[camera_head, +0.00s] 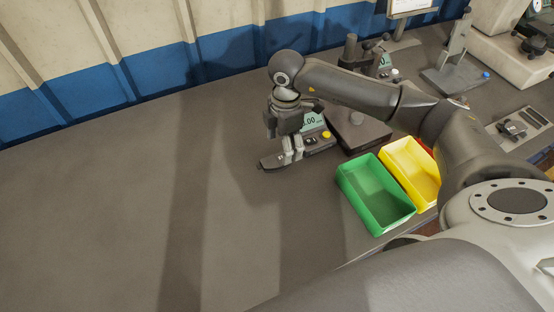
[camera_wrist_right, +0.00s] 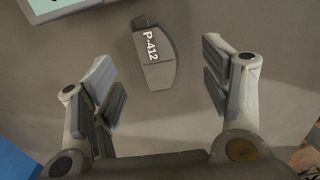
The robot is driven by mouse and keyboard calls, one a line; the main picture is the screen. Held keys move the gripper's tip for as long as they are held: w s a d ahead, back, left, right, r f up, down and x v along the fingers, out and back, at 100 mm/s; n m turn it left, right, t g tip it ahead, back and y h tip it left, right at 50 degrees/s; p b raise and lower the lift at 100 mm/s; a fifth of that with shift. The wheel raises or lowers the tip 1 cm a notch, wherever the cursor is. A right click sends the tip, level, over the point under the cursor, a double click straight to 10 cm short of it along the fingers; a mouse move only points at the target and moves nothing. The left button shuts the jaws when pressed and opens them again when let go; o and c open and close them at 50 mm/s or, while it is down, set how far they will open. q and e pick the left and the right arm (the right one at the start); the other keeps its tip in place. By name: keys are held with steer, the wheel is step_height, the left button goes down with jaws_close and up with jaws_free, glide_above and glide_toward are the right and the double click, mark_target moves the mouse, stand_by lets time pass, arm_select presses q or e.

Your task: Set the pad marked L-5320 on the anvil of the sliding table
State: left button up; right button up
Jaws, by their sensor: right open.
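A dark pad (camera_wrist_right: 154,52) marked P-412 lies flat on the bench in the right wrist view, ahead of and between my open right fingers (camera_wrist_right: 165,85), touching neither. In the head view my right gripper (camera_head: 291,155) points down above the bench, beside a dark flat piece (camera_head: 270,163) that appears to be this pad. No marking L-5320 is readable in either view. I cannot tell for sure which fixture is the sliding table with the anvil. My left gripper is not in view.
A device with a lit display and a yellow button (camera_head: 326,135) stands just behind my right gripper. A green bin (camera_head: 376,194) and a yellow bin (camera_head: 415,170) are to its right. Stands and instruments crowd the back right. The bench (camera_head: 120,210) is clear on the left.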

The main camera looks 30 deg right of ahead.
mark_target(281, 159)
steer(key=shift+w+a+f+p, duration=0.2)
steer(key=shift+f+p, duration=0.2)
steer(key=shift+f, duration=1.1)
steer(key=shift+w+a+f+p, duration=0.15)
steer(key=shift+f+p, duration=0.2)
steer(key=shift+f, duration=1.1)
steer(key=shift+s, duration=0.15)
steer(key=c, duration=1.5)
steer(key=shift+c, duration=0.2)
steer(key=shift+r, duration=0.1)
